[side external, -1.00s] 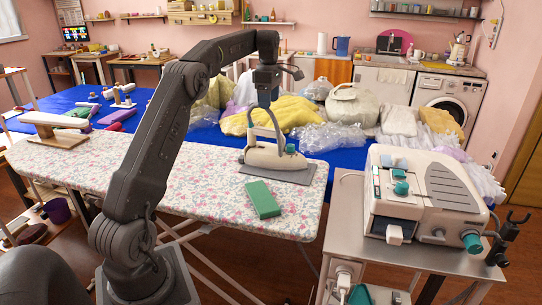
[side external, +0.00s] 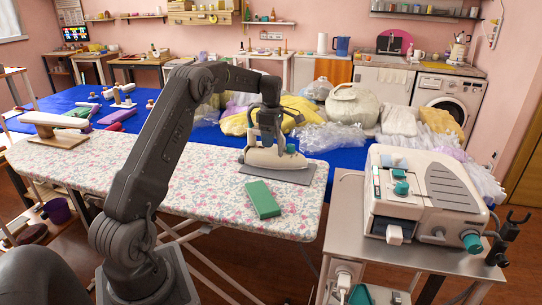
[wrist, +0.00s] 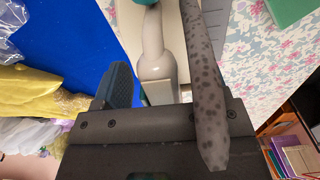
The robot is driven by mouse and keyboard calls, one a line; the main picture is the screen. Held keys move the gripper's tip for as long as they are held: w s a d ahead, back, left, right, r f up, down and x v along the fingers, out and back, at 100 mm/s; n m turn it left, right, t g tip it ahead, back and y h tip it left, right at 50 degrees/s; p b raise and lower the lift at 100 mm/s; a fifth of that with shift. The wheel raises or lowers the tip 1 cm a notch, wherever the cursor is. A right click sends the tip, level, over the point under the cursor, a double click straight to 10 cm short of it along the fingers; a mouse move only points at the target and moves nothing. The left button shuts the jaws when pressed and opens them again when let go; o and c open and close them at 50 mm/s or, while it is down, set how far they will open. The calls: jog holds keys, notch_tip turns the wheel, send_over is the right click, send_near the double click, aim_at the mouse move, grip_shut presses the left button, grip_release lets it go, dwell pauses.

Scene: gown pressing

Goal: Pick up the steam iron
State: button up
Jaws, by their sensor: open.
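The steam iron (side external: 262,158), cream with a teal knob (side external: 290,148), rests on a grey pad (side external: 290,171) on the floral ironing board (side external: 200,190). My gripper (side external: 265,136) points down over the iron, at its handle, with its fingers open. In the wrist view, the iron's pale body and handle (wrist: 152,45) lie between a dark finger on the left and a speckled grey, rod-like part on the right, which may be the iron's cord. The gripper hides much of the handle in the side view, so I cannot tell whether the fingers touch it.
A green block (side external: 262,199) lies on the board in front of the iron. Yellow cloth (side external: 296,108) and plastic-wrapped bundles (side external: 340,137) sit on the blue table (side external: 345,158) behind. A steam station (side external: 425,195) stands on a cart at the right.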

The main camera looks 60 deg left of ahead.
jog(key=shift+f, duration=0.3)
jog(key=shift+c, duration=0.3)
